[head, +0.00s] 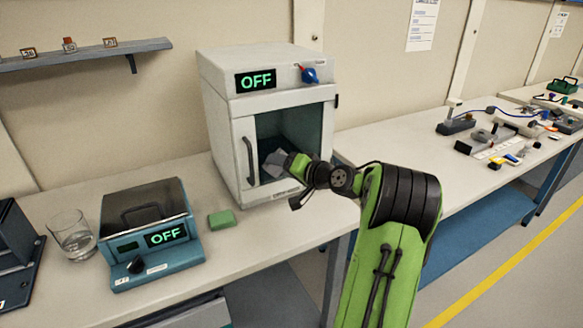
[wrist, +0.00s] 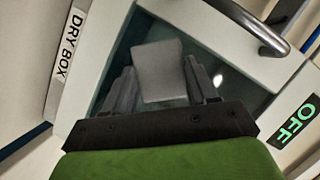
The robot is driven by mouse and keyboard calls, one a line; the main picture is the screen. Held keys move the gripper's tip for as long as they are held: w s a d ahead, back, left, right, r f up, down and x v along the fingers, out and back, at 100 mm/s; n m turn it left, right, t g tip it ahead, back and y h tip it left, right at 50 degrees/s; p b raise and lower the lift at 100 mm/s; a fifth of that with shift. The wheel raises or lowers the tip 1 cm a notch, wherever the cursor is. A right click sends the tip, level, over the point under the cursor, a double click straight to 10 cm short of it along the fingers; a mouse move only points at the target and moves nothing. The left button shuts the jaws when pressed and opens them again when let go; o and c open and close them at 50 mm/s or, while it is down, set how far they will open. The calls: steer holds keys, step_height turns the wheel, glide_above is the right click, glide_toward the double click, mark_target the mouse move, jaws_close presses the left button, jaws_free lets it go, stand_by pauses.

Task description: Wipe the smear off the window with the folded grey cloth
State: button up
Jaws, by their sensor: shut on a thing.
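The white cabinet (head: 216,125), labelled DRY BOX in the wrist view (wrist: 66,62), has a dark window (head: 297,124) in its front door. My gripper (head: 284,163) is in front of the window's lower part, shut on the folded grey cloth (head: 272,164). In the wrist view the cloth (wrist: 158,68) sits between both fingers and sticks out beyond them towards the window pane (wrist: 150,30). I cannot tell whether it touches the glass. I make out no clear smear; a small pale spot (wrist: 217,80) beside the right finger could be a reflection. The cloth and gripper hide part of the pane.
A door handle (head: 250,160) stands out left of the window. A green block (head: 221,218), a blue device (head: 155,265) with an OFF display and a glass (head: 72,236) stand on the bench at left. A shelf (head: 85,54) hangs above. Cluttered items lie on the right bench.

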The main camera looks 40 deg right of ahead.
steer(key=shift+w+a+r, duration=0.15)
steer(key=shift+w+a, duration=0.15)
steer(key=shift+a, duration=0.25)
steer(key=shift+s+a+b, duration=0.15)
steer(key=shift+s+b, duration=0.1)
steer(key=shift+b, duration=0.05)
steer(key=shift+s+a+b, duration=0.2)
steer(key=shift+s+b, duration=0.15)
steer(key=shift+s, duration=0.5)
steer(key=shift+s+a+b, duration=0.2)
steer(key=shift+s+b, duration=0.2)
steer(key=shift+s, duration=0.5)
steer(key=shift+s+a+b, duration=0.2)
steer(key=shift+s+b, duration=0.15)
steer(key=shift+s, duration=0.5)
steer(key=s, duration=0.1)
steer(key=s+b, duration=0.1)
steer(key=shift+s+a, duration=0.4)
